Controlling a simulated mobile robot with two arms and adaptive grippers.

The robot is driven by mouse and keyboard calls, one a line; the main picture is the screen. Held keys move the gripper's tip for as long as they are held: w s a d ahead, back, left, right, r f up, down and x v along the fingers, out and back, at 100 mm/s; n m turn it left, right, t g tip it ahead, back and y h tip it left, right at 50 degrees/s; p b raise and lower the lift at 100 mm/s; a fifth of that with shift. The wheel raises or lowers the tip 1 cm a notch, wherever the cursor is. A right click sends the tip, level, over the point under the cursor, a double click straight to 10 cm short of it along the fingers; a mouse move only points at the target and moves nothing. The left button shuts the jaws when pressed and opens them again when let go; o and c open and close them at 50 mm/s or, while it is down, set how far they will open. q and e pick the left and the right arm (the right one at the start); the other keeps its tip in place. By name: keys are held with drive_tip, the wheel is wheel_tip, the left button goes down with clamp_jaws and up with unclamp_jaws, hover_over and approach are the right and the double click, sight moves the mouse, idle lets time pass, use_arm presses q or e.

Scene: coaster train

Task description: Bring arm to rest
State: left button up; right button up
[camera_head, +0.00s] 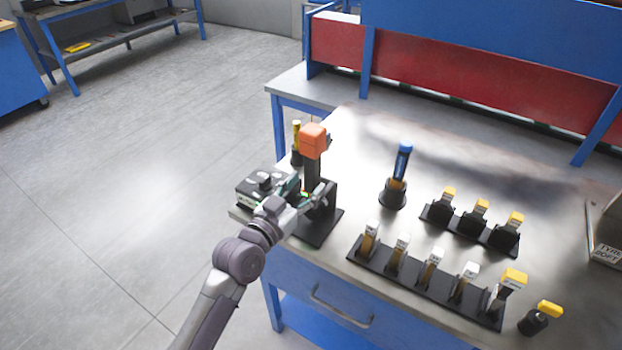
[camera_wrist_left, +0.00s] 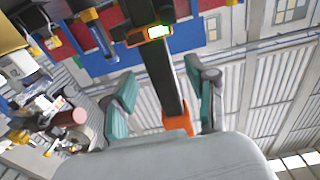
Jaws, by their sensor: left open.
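My left gripper (camera_head: 308,192) reaches in from the lower left, over the near left corner of the metal table. It is open. In the left wrist view its two teal fingers (camera_wrist_left: 160,75) stand apart, with a black post between them in the picture. I cannot tell whether they touch it. An orange-headed device on a black stand (camera_head: 313,141) stands right at the gripper, which partly hides it. Its orange part also shows in the left wrist view (camera_wrist_left: 178,124). My right gripper is not in view.
A black box (camera_head: 250,191) and a yellow-topped tool (camera_head: 296,138) are close by. A blue-handled tool (camera_head: 402,162) stands upright in a holder. A front rack (camera_head: 415,283) and a back rack (camera_head: 470,231) hold several tools. Open floor (camera_head: 110,190) lies left of the table.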

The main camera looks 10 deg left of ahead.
use_arm(q)
drive_tip(key=v, duration=0.9)
drive_tip(key=a+f+n+g+y, duration=0.1)
drive_tip(key=a+f+g+y, duration=0.1)
drive_tip(key=f, duration=0.8)
drive_tip(key=a+f+g+y, duration=0.1)
drive_tip(key=f+g, duration=0.1)
drive_tip(key=f, duration=0.8)
drive_tip(key=s+a+f+g+y, duration=0.1)
drive_tip(key=s+f, duration=0.2)
drive_tip(key=f, duration=0.3)
drive_tip(key=s+a+f+n+g, duration=0.1)
drive_tip(key=s+f, duration=0.2)
drive_tip(key=f, duration=0.3)
drive_tip(key=s+f+g+y, duration=0.1)
drive_tip(key=s+f+g, duration=0.15)
drive_tip(key=f, duration=0.35)
drive_tip(key=s+a+f+g, duration=0.1)
drive_tip(key=s+f+g, duration=0.1)
drive_tip(key=s+f, duration=0.4)
drive_tip(key=s+f+g+y, duration=0.1)
drive_tip(key=s+f+g, duration=0.2)
drive_tip(key=s+f, duration=0.4)
drive_tip(key=s+a+f+g, duration=0.1)
drive_tip(key=s+f, duration=0.6)
drive_tip(key=s, duration=1.2)
drive_tip(key=shift+s+a+f+g+y, duration=0.15)
drive_tip(key=shift+s+a+g+y, duration=0.2)
drive_tip(key=shift+g, duration=0.4)
